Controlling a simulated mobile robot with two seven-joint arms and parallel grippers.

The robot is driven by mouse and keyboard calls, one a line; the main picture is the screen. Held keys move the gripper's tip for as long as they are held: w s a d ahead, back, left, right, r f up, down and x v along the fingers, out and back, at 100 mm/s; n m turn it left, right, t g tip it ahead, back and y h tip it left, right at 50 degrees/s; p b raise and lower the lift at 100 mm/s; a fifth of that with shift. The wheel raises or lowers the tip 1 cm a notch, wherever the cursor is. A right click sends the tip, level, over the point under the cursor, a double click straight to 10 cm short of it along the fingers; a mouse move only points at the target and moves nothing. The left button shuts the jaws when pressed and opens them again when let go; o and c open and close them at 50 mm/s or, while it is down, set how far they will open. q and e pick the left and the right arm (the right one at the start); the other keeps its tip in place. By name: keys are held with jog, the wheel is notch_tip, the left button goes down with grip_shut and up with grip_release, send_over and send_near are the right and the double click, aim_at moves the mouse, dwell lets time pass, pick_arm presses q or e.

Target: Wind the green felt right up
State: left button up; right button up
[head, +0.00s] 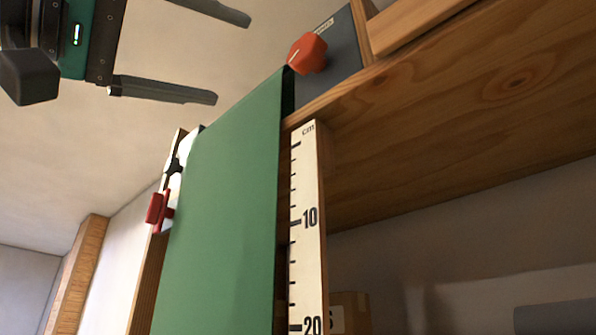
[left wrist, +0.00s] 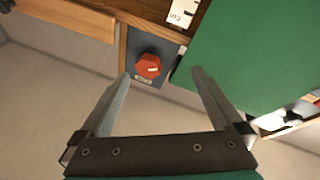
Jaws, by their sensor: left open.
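The green felt (head: 235,200) hangs as a long flat sheet beside a white ruler (head: 308,225) marked in cm. A red-orange faceted knob (head: 308,53) sits on a dark grey plate (head: 338,60) by the felt's top corner. My left gripper (head: 232,58) is open and empty, to the left of the knob and apart from it. In the left wrist view the knob (left wrist: 148,66) appears beyond the fingertips, between them and closer to the left one, with the felt (left wrist: 250,50) to its right. The felt's lower end is out of view. My right gripper is not in view.
A wooden shelf or beam (head: 470,100) runs beside the plate at the right. A red-handled fitting (head: 158,210) stands on a wooden post left of the felt. A cardboard box (head: 352,312) shows low down. The space around my left gripper looks free.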

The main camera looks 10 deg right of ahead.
aim_at(300, 51)
pick_arm(q)
jog(key=s+a+r+m+t, duration=0.1)
jog(key=s+r+m+t, duration=0.1)
jog(key=s+r, duration=0.15)
jog(key=shift+y, duration=0.3)
jog(key=p+x, duration=0.1)
jog(key=x, duration=0.3)
jog(key=p+x, duration=0.2)
jog(key=x, duration=0.3)
jog(key=p+x, duration=0.2)
jog(key=x, duration=0.3)
jog(key=shift+d+f, duration=0.25)
jog(key=c, duration=1.3)
